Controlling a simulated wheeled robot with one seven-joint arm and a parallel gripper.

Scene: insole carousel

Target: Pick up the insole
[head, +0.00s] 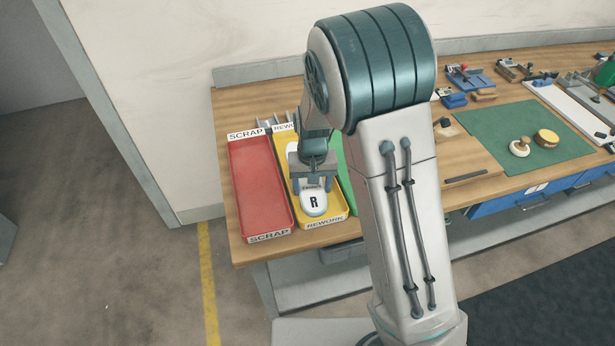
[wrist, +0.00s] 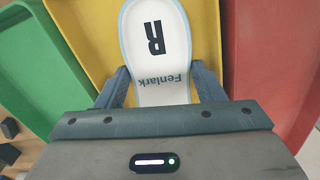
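My gripper (wrist: 160,72) is over the insole, one finger along each long side. The fingertips are very close to its edges; contact is not clear. In the head view my gripper (head: 311,182) hides part of the insole.
A red SCRAP tray (head: 258,184) stands left of the yellow one, and a green tray (head: 345,172) right of it, partly hidden by my arm. On the bench (head: 475,150) farther right lie a green mat (head: 500,130) and several tools.

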